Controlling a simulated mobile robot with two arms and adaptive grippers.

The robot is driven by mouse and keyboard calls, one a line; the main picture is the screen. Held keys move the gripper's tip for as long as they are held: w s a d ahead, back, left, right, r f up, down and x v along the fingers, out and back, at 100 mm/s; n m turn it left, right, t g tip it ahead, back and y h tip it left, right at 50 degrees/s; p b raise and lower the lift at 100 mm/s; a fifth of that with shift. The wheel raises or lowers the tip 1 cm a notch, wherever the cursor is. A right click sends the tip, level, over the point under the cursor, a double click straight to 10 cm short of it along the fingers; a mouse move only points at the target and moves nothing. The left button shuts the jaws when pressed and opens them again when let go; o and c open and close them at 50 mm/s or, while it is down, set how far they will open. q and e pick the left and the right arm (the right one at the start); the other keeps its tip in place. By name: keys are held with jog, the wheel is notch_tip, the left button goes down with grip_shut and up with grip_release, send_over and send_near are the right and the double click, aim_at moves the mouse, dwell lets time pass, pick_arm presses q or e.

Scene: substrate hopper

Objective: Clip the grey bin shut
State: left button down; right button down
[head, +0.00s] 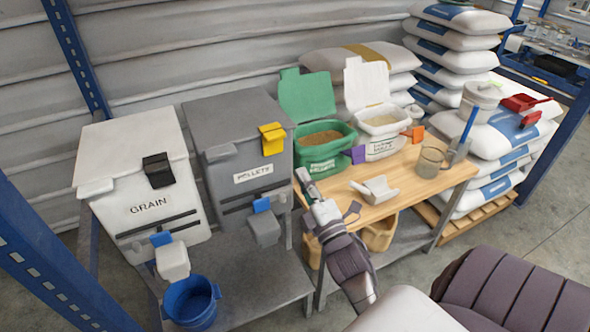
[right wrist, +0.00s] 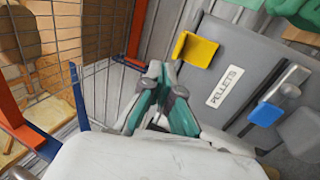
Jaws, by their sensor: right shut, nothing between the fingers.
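The grey bin (head: 235,140), labelled PELLETS, stands on the grey bench beside the white bin, and its lid lies down over the top. A yellow clip (head: 272,138) sits at the right of its front upper edge. In the right wrist view the yellow clip (right wrist: 194,50) juts out from the bin (right wrist: 240,65); I cannot tell whether it is latched. My right gripper (head: 303,178) is shut and empty, right of the bin and apart from the clip. In the right wrist view its fingers (right wrist: 163,80) meet left of the clip. My left gripper is not in view.
A white GRAIN bin (head: 140,180) with a black clip (head: 158,170) stands left. A blue bucket (head: 190,303) is below it. Open green (head: 326,150) and white (head: 384,124) tubs, a scoop (head: 375,190) and a jug (head: 431,162) occupy the wooden table (head: 400,180).

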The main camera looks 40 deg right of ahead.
jog(key=shift+s+a, duration=0.15)
jog(key=shift+s, duration=0.45)
jog(key=shift+s+a, duration=0.15)
jog(key=shift+s, duration=0.4)
jog(key=w+a+f+m+g+y, duration=0.1)
jog(key=a+f+m+g, duration=0.1)
jog(key=f, duration=0.8)
jog(key=w+a+f+m+g+y, duration=0.1)
jog(key=a+f+m+g, duration=0.15)
jog(key=f, duration=0.85)
jog(key=s+a+f+m+g+y, duration=0.1)
jog(key=s+a+f+g, duration=0.15)
jog(key=f, duration=0.65)
jog(key=s+a+f+m+g+y, duration=0.15)
jog(key=s+f, duration=0.25)
jog(key=f, duration=0.4)
jog(key=s+a+f+m+g, duration=0.35)
jog(key=s+f+g, duration=0.25)
jog(key=s+f, duration=0.7)
jog(key=s+f+m+g, duration=0.1)
jog(key=s+f, duration=0.3)
jog(key=s, duration=0.5)
jog(key=s+f+m+g, duration=0.1)
jog(key=s+f+g, duration=0.3)
jog(key=s, duration=0.6)
jog(key=shift+a+f+g, duration=0.35)
jog(key=shift+a+f, duration=0.05)
jog(key=shift+f, duration=0.35)
